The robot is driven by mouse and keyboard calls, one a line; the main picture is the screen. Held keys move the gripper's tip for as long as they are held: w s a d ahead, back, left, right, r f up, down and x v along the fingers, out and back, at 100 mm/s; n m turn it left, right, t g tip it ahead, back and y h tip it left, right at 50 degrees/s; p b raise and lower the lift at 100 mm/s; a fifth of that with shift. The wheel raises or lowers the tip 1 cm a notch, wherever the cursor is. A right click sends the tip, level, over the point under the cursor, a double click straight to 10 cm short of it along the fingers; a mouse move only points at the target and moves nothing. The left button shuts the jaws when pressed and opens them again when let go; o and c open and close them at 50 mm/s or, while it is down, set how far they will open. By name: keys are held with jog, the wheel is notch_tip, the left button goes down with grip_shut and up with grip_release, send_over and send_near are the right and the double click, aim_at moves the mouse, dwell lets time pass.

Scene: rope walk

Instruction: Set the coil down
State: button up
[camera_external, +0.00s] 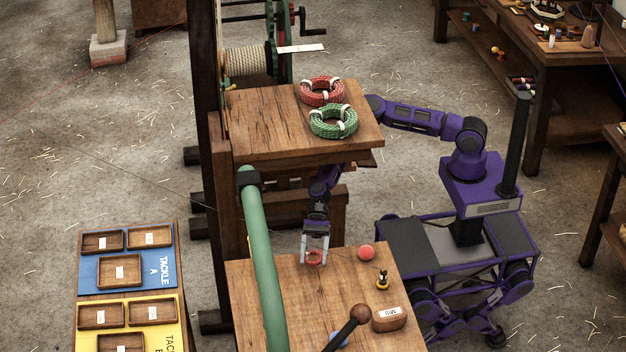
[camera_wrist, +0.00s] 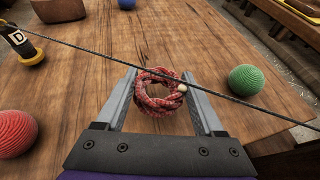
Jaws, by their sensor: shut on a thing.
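My gripper (camera_external: 315,253) is over the lower wooden table (camera_external: 245,290), its two fingers pointing down. It is shut on a small red rope coil (camera_external: 314,258). In the wrist view the coil (camera_wrist: 156,92) sits between the two fingers, with a pale bead at its right side. The wooden tabletop (camera_wrist: 90,75) lies beneath it. I cannot tell whether the coil touches the wood.
A red ball (camera_external: 366,252), a black-and-yellow piece (camera_external: 382,280), a block marked MID (camera_external: 389,318) and a knobbed lever (camera_external: 349,326) stand nearby. A green ball (camera_wrist: 248,80) is right of the coil. A dark cord (camera_wrist: 105,57) crosses the wrist view. A green pipe (camera_external: 262,265) runs along the left.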

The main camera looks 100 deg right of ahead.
jog(key=n+g, duration=0.1)
send_over(330, 291)
jog(key=d, duration=0.1)
jog(key=shift+w+d+r, duration=0.15)
jog(key=shift+w+r, duration=0.05)
jog(key=shift+s+a+f, duration=0.1)
jog(key=shift+s+a, duration=0.15)
jog(key=shift+a, duration=0.35)
jog(key=shift+f+b, duration=0.4)
jog(key=shift+f, duration=0.95)
jog(key=shift+f, duration=0.1)
jog(key=o, duration=1.4)
jog(key=shift+c, duration=0.2)
jog(key=p+v, duration=0.1)
jog(key=v, duration=0.4)
jog(key=shift+w, duration=0.15)
jog(key=s+d, duration=0.1)
jog(key=d, duration=0.9)
jog(key=s+d+p, duration=0.1)
jog(key=s+d, duration=0.1)
jog(key=d, duration=0.7)
jog(key=shift+s+d+p, duration=0.3)
jog(key=shift+d, duration=0.1)
